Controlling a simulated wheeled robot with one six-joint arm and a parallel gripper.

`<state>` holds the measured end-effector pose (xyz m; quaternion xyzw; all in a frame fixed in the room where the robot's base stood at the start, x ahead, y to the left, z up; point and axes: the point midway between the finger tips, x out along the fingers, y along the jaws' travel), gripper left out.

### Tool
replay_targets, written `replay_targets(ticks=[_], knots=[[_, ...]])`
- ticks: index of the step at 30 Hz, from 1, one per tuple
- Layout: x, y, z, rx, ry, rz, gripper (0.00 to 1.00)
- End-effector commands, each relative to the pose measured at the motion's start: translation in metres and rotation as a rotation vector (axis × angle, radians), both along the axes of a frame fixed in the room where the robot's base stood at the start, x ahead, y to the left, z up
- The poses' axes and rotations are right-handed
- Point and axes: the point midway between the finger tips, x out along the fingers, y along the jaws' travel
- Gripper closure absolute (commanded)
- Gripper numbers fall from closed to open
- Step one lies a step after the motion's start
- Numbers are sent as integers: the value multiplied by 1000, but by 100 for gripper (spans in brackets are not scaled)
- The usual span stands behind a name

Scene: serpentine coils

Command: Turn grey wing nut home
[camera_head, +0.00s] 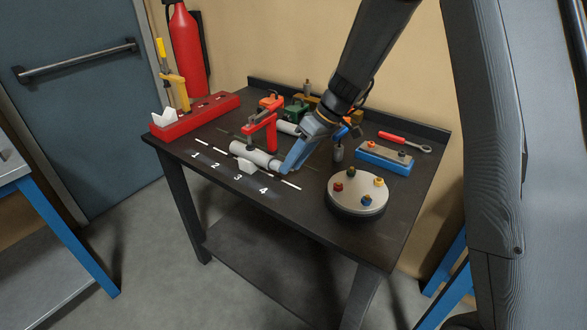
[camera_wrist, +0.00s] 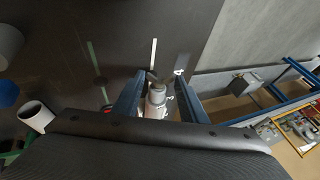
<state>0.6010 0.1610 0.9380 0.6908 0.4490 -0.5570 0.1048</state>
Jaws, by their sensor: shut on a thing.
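A light grey cylinder (camera_head: 250,153) lies on the dark workbench near the painted numbers, next to a red clamp (camera_head: 262,133). My gripper (camera_head: 283,168), with blue fingers, reaches down to the cylinder's right end. In the wrist view my gripper (camera_wrist: 158,86) has one finger on each side of a grey fitting (camera_wrist: 156,97) at that end. The grey wing nut is hard to make out; the fingers largely hide it in the head view. The gripper is shut on what appears to be this wing nut. Its seating cannot be seen.
A round plate (camera_head: 355,205) with several coloured knobs stands right of my gripper. A blue block (camera_head: 384,158) and a red-handled wrench (camera_head: 400,141) lie behind it. A red rack (camera_head: 190,119) stands at the left. The bench's front strip is mostly clear.

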Motion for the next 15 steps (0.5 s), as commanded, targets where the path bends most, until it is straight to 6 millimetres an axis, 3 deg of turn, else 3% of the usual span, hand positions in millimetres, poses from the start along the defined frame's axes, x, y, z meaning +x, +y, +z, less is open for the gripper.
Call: replay_targets(ticks=[15], knots=[[7, -7, -7, 190, 247, 0, 84]])
